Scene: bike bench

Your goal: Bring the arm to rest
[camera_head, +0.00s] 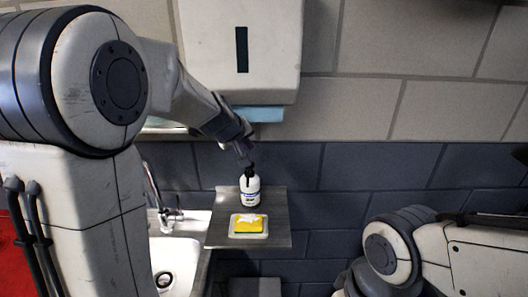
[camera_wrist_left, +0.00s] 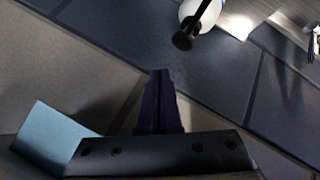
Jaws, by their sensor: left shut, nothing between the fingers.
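My left arm comes in from the left, and its gripper (camera_head: 246,152) points down in front of the wall, close to the black top of a white bottle (camera_head: 250,190). In the left wrist view the two dark fingers (camera_wrist_left: 160,100) are shut together with nothing between them. The bottle (camera_wrist_left: 207,14) shows at the top of that view, with a visible gap from the fingertips. My right arm shows at the lower right of the head view, but its gripper is out of the picture.
The bottle stands upright on a metal shelf (camera_head: 222,231) behind a yellow sponge (camera_head: 248,225) in a white dish. A sink (camera_head: 180,260) with a tap (camera_head: 168,212) is at the left. A towel dispenser (camera_head: 240,50) with blue paper (camera_head: 258,114) hangs above. Wall right of the shelf is bare.

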